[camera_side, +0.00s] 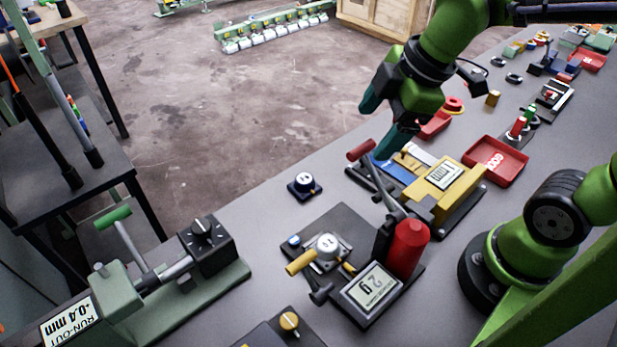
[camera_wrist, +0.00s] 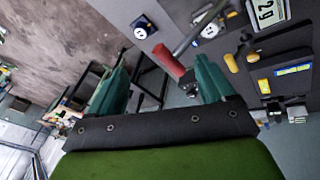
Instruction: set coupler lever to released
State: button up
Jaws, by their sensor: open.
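A lever with a red grip (camera_side: 361,150) and a long grey metal rod (camera_side: 385,188) slants up and left from a dark base beside a red cylinder (camera_side: 408,247). It is the lever nearest my gripper, but no label readable here confirms it as the coupler lever. My gripper (camera_side: 375,132) is open and empty, with its teal fingers just above and around the red grip in the side view. In the wrist view the red grip (camera_wrist: 168,61) shows between and beyond the fingertips (camera_wrist: 162,60). Whether they touch it I cannot tell.
A yellow device with a display (camera_side: 445,178) stands right of the lever, close to the fingers. A red tray (camera_side: 496,160) lies beyond it. A gauge reading 2 g (camera_side: 372,290) sits in front. A green-handled lever (camera_side: 113,217) stands far left. Bench left of the blue-based knob (camera_side: 304,186) is clear.

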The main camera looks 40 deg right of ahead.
jog(key=s+d+m+t, duration=0.1)
jog(key=d+m, duration=0.2)
jog(key=m, duration=0.5)
jog(key=s+d+r+m+t, duration=0.1)
jog(key=s+d+m, duration=0.1)
jog(key=d+m, duration=0.2)
jog(key=m, duration=0.3)
jog(key=shift+r+m+t+y, duration=0.15)
jog(key=shift+m+t+y, duration=0.15)
jog(key=shift+m+t, duration=0.1)
